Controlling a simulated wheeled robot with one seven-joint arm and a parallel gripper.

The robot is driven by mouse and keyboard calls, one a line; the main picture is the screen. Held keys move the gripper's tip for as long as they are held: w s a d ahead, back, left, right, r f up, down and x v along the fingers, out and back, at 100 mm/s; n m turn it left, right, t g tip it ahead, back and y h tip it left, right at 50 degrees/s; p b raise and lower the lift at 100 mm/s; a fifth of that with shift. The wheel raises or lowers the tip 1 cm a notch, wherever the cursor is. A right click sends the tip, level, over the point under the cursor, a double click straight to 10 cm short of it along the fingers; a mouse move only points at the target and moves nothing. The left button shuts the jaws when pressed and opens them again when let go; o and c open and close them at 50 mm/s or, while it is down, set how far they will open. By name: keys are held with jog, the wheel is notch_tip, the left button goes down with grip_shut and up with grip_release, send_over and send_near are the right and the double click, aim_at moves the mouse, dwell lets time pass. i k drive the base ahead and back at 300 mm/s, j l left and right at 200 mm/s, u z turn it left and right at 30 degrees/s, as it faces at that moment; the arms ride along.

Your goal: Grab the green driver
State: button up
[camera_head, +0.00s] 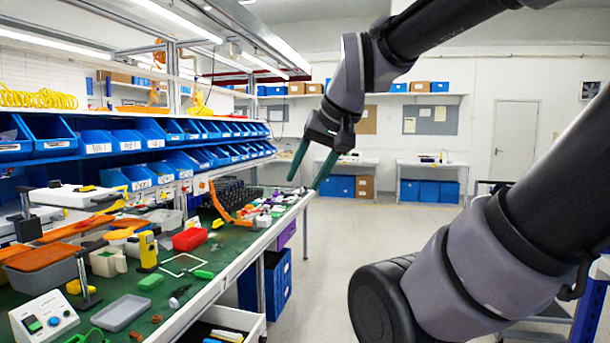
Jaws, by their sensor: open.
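My gripper (304,182) hangs in the air at the upper middle, pointing down, with its two green fingers apart and nothing between them. It is to the right of the workbench's far end in the picture. A slim green object (203,274), which looks like the green driver's handle, lies on the green bench mat (225,257) near the front edge. It is below and left of my gripper in the picture, well apart from it. Its exact shape is too small to tell.
Around it lie a white-edged square (181,264), a green block (150,282), a dark tool (179,295) and a grey tray (121,312). A yellow device (148,250) and a red bin (189,239) stand behind. Blue bins (98,142) line the shelves.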

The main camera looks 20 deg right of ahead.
aim_at(200, 273)
jog(key=i+l+u, duration=0.5)
jog(key=l, duration=0.4)
jog(key=i+l+u, duration=0.15)
jog(key=i+l, duration=0.15)
jog(key=i+l+u, duration=0.15)
jog(key=l, duration=0.25)
jog(key=i+l+u, duration=0.2)
jog(key=l, duration=0.15)
jog(key=k, duration=0.1)
